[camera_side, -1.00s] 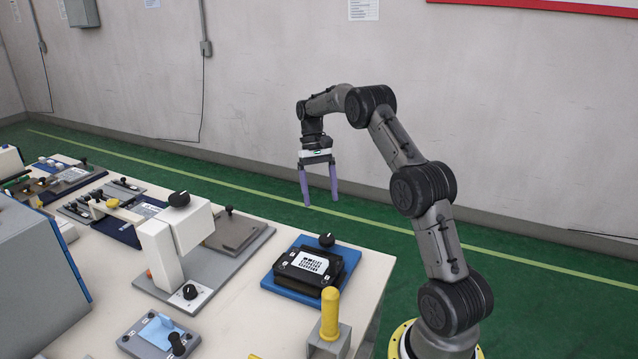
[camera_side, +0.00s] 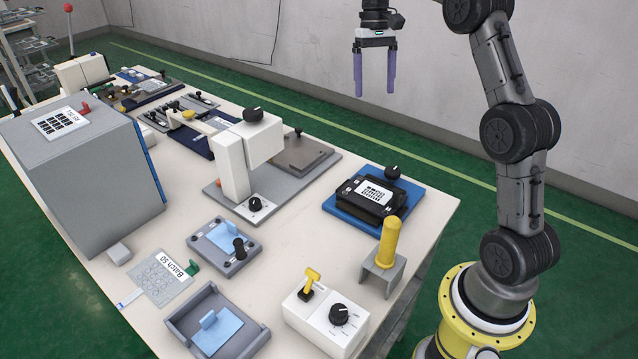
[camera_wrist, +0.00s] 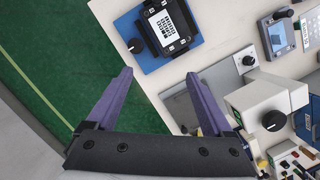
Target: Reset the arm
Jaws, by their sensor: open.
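My gripper (camera_side: 375,75) hangs above the far right side of the table, pointing down, with its two purple fingers apart and nothing between them. In the wrist view my gripper (camera_wrist: 158,90) is also open and empty, over the table's edge and the green floor. Below it, clear of the fingers, a black device with a white key panel (camera_side: 374,192) sits on a blue base (camera_side: 345,212) with a black knob beside it. The same device shows at the top of the wrist view (camera_wrist: 167,22).
The crowded table (camera_side: 290,255) holds a white press-like fixture (camera_side: 235,165), a yellow-handled post (camera_side: 390,240), a white box with a knob (camera_side: 325,322), a grey tray (camera_side: 180,320), a "Batch 50" plate (camera_side: 160,280) and a large grey cabinet (camera_side: 85,175). The air around my gripper is clear.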

